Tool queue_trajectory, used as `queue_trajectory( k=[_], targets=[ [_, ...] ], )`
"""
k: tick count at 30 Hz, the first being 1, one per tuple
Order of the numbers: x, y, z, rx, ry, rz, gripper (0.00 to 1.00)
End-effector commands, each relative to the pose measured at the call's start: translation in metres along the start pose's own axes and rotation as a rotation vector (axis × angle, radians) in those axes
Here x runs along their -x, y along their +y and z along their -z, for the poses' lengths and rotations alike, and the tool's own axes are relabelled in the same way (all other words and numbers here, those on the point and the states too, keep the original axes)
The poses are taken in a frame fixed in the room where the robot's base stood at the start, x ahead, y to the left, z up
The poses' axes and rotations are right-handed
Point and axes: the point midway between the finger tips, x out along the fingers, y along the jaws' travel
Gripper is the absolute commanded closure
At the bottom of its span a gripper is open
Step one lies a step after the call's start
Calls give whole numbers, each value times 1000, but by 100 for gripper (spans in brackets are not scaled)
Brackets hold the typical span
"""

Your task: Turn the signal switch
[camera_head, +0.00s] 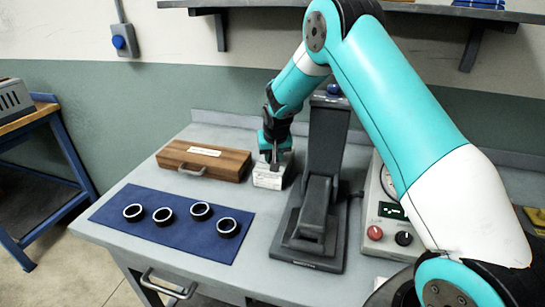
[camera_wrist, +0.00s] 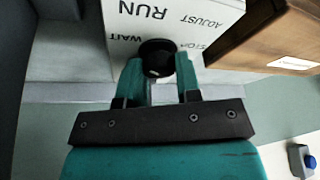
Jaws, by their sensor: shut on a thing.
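The signal switch is a light-coloured box (camera_head: 268,180) on the bench, between a wooden case and a dark press. In the wrist view its pale face (camera_wrist: 200,35) carries the words RUN, ADJUST, STOP and WAIT, seen upside down. A round black knob (camera_wrist: 157,50) sits among these words. My gripper (camera_head: 274,158) reaches down to the box; in the wrist view its teal fingers (camera_wrist: 161,70) are shut on the knob, one on each side. I cannot tell which word the knob points to.
The wooden case (camera_head: 205,160) stands close left of the switch. The dark press (camera_head: 322,180) stands close right, with a gauge box (camera_head: 385,215) beyond it. Several black-and-white rings lie on a blue mat (camera_head: 180,242) in front. A shelf (camera_head: 260,4) hangs above.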

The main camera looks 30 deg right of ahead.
Motion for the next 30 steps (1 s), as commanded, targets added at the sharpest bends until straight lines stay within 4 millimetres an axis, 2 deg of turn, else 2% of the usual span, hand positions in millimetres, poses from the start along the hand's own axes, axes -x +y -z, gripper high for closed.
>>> queue_trajectory(
  k=[15, 30],
  targets=[
    [-1, -2, 0, -371, 1, -153, 92],
    [0, -1, 1, -500, 1, -207, 92]
  ],
)
